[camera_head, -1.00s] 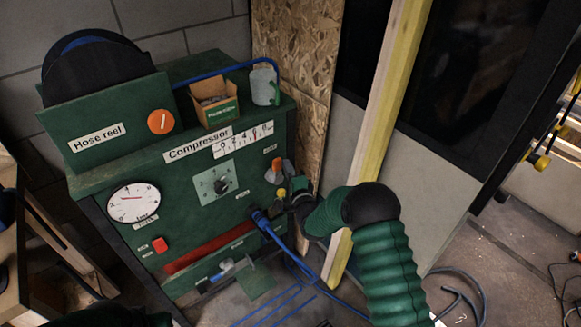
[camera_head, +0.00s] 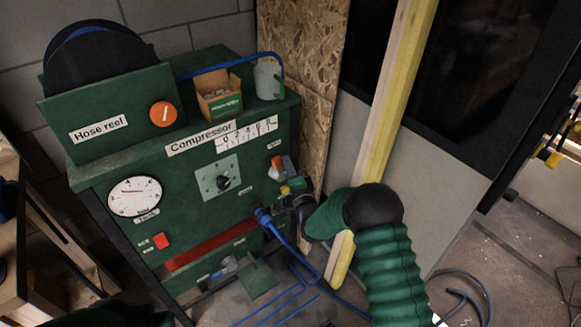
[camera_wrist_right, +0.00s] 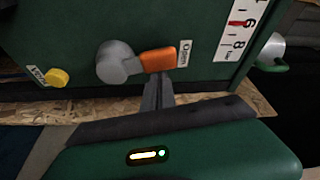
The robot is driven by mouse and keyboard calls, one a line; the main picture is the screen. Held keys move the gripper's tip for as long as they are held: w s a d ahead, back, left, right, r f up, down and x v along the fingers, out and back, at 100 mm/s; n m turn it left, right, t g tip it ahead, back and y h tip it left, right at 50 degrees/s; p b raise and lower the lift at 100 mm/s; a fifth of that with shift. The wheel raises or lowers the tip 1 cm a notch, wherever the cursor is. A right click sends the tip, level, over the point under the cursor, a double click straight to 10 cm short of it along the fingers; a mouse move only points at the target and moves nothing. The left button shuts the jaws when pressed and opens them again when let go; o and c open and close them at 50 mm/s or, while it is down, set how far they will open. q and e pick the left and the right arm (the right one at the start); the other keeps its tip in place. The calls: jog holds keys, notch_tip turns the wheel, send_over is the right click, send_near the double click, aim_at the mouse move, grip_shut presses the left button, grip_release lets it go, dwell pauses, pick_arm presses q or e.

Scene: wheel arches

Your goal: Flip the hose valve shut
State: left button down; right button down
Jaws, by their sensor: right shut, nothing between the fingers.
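The hose valve (camera_head: 286,167) is a grey round hub with an orange lever (camera_head: 277,161) on the right side of the green compressor front. In the right wrist view, the grey hub (camera_wrist_right: 115,62) has its orange lever (camera_wrist_right: 158,60) pointing at the label "Open". My right gripper (camera_wrist_right: 154,84) is shut and empty, its fingertips close beside the lever; I cannot tell whether they touch it. In the head view my right gripper (camera_head: 298,189) is just below the valve, partly hidden by my wrist. My left gripper is not in view.
A yellow knob (camera_wrist_right: 57,77) sits beside the valve. A blue hose (camera_head: 285,240) hangs from a coupling below it. A yellow post (camera_head: 375,130) stands close to the right.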

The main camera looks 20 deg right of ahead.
jog(key=s+a+f+n+t+y+b, duration=0.1)
jog(key=a+f+n+y+b, duration=0.1)
jog(key=n+b, duration=0.4)
jog(key=s+a+f+n+t+y+b, duration=0.1)
jog(key=a+f+n+y+b, duration=0.1)
jog(key=a+n+y+b, duration=0.2)
jog(key=n+b, duration=0.3)
jog(key=n, duration=0.5)
jog(key=shift+s+a+f+b, duration=0.25)
jog(key=shift+a+f+b, duration=0.05)
jog(key=shift+a, duration=0.1)
jog(key=shift+f, duration=0.15)
